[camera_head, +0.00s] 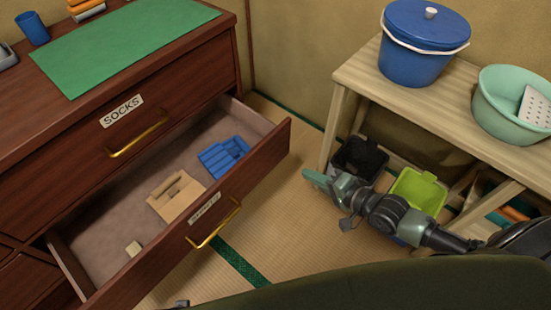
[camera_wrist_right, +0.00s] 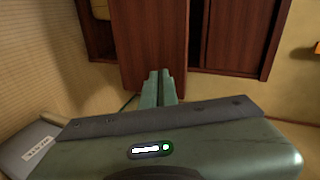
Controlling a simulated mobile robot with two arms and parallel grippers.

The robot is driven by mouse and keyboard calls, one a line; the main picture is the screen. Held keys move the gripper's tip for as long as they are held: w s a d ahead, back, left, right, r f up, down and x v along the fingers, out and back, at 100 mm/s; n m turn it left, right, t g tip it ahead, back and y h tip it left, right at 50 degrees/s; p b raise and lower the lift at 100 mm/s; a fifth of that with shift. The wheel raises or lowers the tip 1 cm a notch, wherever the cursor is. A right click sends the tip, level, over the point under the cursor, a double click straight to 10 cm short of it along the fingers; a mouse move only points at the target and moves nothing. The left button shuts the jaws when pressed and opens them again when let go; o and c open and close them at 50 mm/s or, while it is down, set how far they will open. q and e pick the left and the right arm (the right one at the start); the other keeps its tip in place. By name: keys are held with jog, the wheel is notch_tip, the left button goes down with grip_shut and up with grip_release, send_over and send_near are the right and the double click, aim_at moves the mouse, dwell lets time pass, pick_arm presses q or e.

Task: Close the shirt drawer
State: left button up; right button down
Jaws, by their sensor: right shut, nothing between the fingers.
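The open drawer (camera_head: 262,160) is pulled well out of the dark wooden chest (camera_head: 190,85), below the drawer labelled SOCKS. Its front carries a gold handle (camera_head: 214,224) and a small label too small to read surely. My left gripper is out of view.
A wooden bench (camera_head: 400,85) at right bears a blue lidded bucket (camera_head: 420,55) and a green basin (camera_head: 500,105). A black bin (camera_head: 360,158) and a lime bin (camera_head: 418,190) stand under it, close to my right arm. Tatami floor (camera_head: 275,215) between drawer and bench is clear.

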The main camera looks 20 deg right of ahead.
notch_tip(320, 180, up, 3)
jog(key=a+y, duration=0.1)
jog(key=a, duration=0.1)
jog(key=b, duration=0.3)
send_near(259, 149)
jog(key=shift+m, duration=0.4)
jog(key=x, duration=0.5)
jog(key=shift+w+f, duration=0.15)
jog(key=shift+f, duration=0.15)
jog(key=shift+w+a, duration=0.4)
jog(key=shift+w, duration=0.05)
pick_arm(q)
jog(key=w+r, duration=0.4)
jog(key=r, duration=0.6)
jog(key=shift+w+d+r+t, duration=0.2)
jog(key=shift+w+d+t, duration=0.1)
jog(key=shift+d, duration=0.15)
